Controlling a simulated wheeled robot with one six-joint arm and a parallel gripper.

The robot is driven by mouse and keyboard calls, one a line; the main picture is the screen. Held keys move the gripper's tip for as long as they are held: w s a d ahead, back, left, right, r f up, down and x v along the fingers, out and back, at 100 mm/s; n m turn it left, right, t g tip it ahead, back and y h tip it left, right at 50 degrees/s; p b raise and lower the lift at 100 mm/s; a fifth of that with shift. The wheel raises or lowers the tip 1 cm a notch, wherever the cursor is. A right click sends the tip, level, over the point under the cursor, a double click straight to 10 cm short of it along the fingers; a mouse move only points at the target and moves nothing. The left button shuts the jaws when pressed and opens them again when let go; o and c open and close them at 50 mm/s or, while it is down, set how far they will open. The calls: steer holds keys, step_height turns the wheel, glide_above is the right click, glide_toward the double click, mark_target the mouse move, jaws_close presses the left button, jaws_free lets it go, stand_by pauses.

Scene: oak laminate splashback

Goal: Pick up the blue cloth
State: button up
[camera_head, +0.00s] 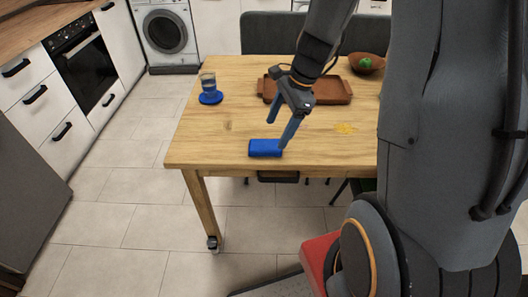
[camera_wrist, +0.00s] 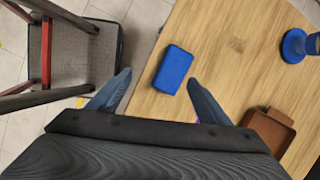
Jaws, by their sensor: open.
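The blue cloth (camera_head: 265,148) is a small folded rectangular block lying flat near the front edge of the wooden table. It also shows in the wrist view (camera_wrist: 173,69), ahead of my gripper and nearly between the lines of its fingers. My gripper (camera_head: 281,131) is open above the table, with one fingertip close to the right end of the cloth in the head view. In the wrist view the two fingers (camera_wrist: 158,80) stand apart with nothing held between them. I cannot tell whether a fingertip touches the cloth.
A chair (camera_wrist: 70,50) stands by the table edge. The table's front left is clear.

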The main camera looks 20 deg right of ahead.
mark_target(266, 144)
steer(key=w+f+m, duration=0.1)
steer(key=w+d+f+m, duration=0.1)
steer(key=m, duration=0.1)
steer(key=shift+w+f+y, duration=0.1)
steer(key=shift+w+y, duration=0.3)
steer(key=shift+w+f+m, duration=0.2)
steer(key=shift+f+m, duration=0.05)
steer(key=shift+m, duration=0.15)
steer(key=shift+x, duration=3.65)
steer(key=shift+w+a+r, duration=0.1)
steer(key=shift+w+a, duration=0.05)
steer(key=c, duration=1.2)
step_height(266, 144, up, 10)
